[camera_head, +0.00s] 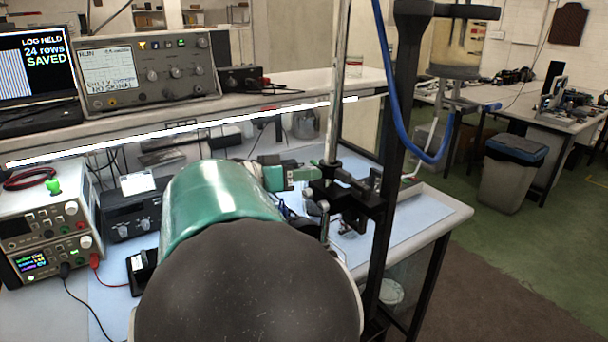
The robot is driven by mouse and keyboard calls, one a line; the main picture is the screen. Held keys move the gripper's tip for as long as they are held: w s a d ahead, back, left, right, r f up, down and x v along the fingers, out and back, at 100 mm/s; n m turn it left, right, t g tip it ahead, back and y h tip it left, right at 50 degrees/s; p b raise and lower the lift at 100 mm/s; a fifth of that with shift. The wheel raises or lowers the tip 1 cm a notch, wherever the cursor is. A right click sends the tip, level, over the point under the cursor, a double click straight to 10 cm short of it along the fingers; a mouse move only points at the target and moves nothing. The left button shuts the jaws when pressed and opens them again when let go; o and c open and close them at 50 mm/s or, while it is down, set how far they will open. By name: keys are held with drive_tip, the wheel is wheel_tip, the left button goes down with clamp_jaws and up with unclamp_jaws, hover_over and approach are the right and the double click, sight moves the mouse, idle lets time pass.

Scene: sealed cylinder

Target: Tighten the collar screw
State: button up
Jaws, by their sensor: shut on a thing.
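A black collar clamp (350,203) sits around the upright metal rod (340,85) in the middle of the view. My gripper (312,173), at the end of my green arm, reaches the clamp from the left, at the side of the rod. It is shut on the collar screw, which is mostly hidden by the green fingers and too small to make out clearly. A silver knob shows on the clamp just below the fingers. My large green and dark arm links hide part of the bench in front.
A thick black post (397,130) and a blue hose (385,60) stand right of the rod. Power supplies (45,235) and an oscilloscope (150,70) are at left. The pale blue bench mat (420,215) is partly clear at right.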

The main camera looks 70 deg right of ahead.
drive_tip(key=shift+w+m, duration=0.2)
drive_tip(key=shift+m, duration=0.8)
drive_tip(key=o, duration=0.9)
drive_tip(key=shift+a+r, duration=0.1)
drive_tip(key=shift+o, duration=0.5)
drive_tip(key=shift+s, duration=0.1)
drive_tip(key=v, duration=1.3)
drive_tip(key=shift+a, duration=0.35)
drive_tip(key=shift+r, duration=0.1)
